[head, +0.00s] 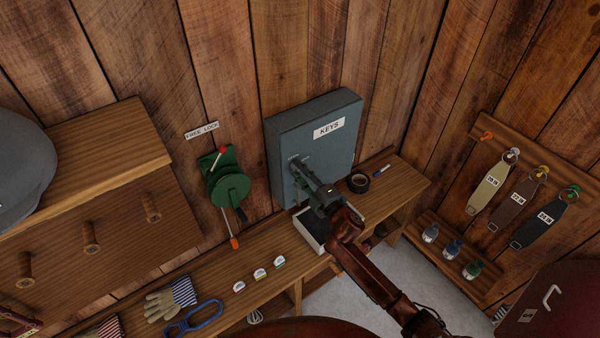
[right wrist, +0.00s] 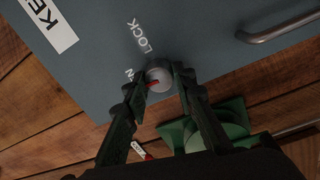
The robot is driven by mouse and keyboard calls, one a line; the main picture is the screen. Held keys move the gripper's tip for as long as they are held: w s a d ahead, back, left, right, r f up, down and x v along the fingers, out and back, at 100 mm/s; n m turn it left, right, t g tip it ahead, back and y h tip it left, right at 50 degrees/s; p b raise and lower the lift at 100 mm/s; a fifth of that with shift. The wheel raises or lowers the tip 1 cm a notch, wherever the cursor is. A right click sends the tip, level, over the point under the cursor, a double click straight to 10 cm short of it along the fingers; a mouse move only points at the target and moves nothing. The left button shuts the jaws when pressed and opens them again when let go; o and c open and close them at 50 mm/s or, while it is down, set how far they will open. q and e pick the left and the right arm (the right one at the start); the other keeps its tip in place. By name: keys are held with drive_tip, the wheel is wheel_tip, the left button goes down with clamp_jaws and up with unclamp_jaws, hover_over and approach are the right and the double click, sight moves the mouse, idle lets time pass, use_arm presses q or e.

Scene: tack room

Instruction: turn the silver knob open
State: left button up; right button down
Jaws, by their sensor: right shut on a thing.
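The silver knob (right wrist: 158,79) sits on the face of a grey-blue key cabinet (head: 290,138) labelled KEYS. My right gripper (right wrist: 164,80) is shut on the knob, with one finger on each side of it. A red mark shows on the knob's lower left part in the right wrist view. The word LOCK is printed near the knob, and a letter N of another word shows, the rest hidden by a finger. In the head view my right gripper (head: 298,168) reaches the cabinet front and hides the knob. My left gripper is not in view.
A metal handle (right wrist: 285,28) is on the cabinet face. A green crank device (head: 228,188) hangs on the wall to the left. Below are a wooden bench (head: 215,290), an open tray (head: 308,232), a tape roll (head: 358,183) and gloves (head: 160,305).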

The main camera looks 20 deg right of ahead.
drive_tip(key=shift+n, duration=0.5)
drive_tip(key=c, duration=1.6)
unclamp_jaws()
drive_tip(key=shift+s+d, duration=0.1)
drive_tip(key=shift+s, duration=0.05)
drive_tip(key=v, duration=1.1)
drive_tip(key=shift+s, duration=0.35)
drive_tip(key=shift+d, duration=0.15)
